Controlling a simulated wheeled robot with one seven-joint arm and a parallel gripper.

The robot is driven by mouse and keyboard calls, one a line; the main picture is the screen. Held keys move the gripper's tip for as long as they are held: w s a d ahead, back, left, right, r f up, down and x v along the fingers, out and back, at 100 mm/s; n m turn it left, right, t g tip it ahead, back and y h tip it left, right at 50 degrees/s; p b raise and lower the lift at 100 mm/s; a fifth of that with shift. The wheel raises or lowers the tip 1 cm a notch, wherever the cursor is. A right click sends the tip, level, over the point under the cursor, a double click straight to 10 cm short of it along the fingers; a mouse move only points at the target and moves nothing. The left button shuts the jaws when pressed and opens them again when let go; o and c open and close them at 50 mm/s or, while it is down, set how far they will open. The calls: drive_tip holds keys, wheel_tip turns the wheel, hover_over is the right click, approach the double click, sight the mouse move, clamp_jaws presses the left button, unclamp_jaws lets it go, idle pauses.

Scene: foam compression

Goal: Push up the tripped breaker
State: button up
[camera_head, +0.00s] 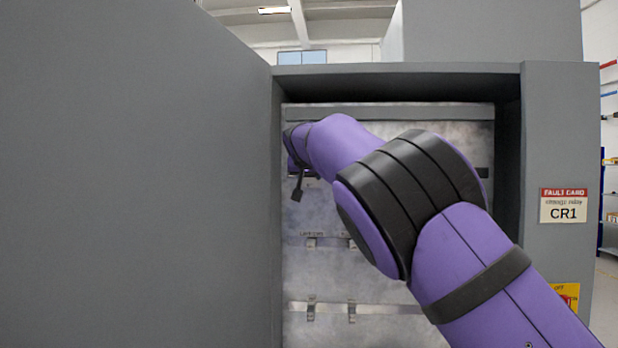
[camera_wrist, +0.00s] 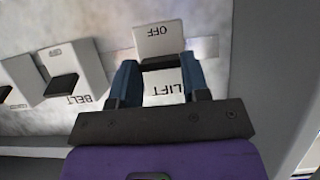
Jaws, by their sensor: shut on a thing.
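In the wrist view a breaker labelled LIFT (camera_wrist: 157,42) shows a white face marked OFF, upside down in this view, with a dark part below it. My gripper (camera_wrist: 160,72) has one blue finger on each side of this dark part and is shut on the breaker. The LIFT label lies between the fingers. To its left is a breaker labelled BELT (camera_wrist: 92,68), with a dark part on its face. In the head view my arm reaches into the grey cabinet and covers part of the panel (camera_head: 320,268); the fingertips cannot be made out there.
The cabinet's left wall (camera_head: 277,200) and right frame (camera_head: 508,180) bound the opening. A fault card reading CR1 (camera_head: 563,206) is on the right frame, above a yellow sign (camera_head: 565,293). Lower rows of small fittings (camera_head: 311,308) show on the panel.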

drive_tip(key=shift+w+r+g, duration=0.15)
drive_tip(key=shift+r+g, duration=0.2)
drive_tip(key=shift+g, duration=0.65)
drive_tip(key=shift+w+r+g, duration=0.1)
drive_tip(key=shift+r+g, duration=0.15)
drive_tip(key=shift+g, duration=0.55)
drive_tip(key=o, duration=0.9)
drive_tip(key=v, duration=1)
drive_tip(key=shift+s+r, duration=0.25)
drive_tip(key=shift+s, duration=0.05)
